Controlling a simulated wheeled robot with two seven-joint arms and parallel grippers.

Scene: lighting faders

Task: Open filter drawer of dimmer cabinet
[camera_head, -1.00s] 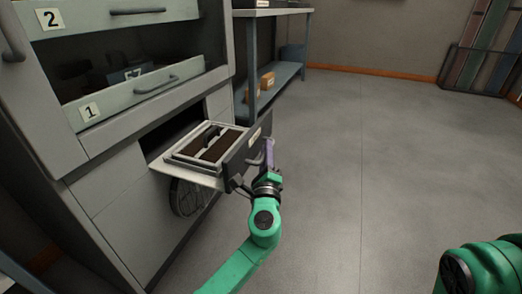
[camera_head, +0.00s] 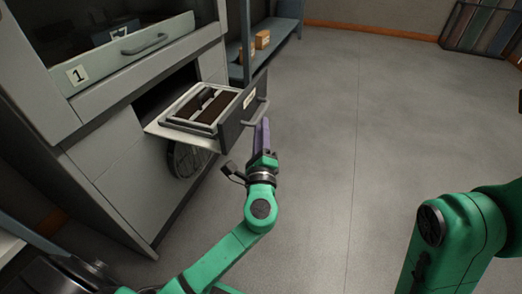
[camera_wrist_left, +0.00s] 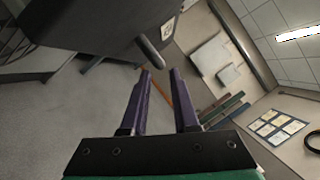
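The filter drawer (camera_head: 232,128) of the grey dimmer cabinet (camera_head: 112,160) is pulled out, with a framed dark filter (camera_head: 203,107) lying in it. Its bar handle (camera_head: 256,112) is on the dark front panel and also shows in the left wrist view (camera_wrist_left: 150,52). My left gripper (camera_head: 264,124) is just in front of the drawer front, near the handle. In the left wrist view its two purple fingers (camera_wrist_left: 160,86) are apart with nothing between them, and the handle is beyond the fingertips. My right arm shows at the right edge; its gripper is out of view.
A drawer labelled 1 (camera_head: 125,60) is above the filter drawer. A blue-grey shelf (camera_head: 277,38) with small brown boxes (camera_head: 262,39) stands behind. A rack of coloured panels (camera_head: 480,28) is at the back right. The floor (camera_head: 345,130) to the right is clear.

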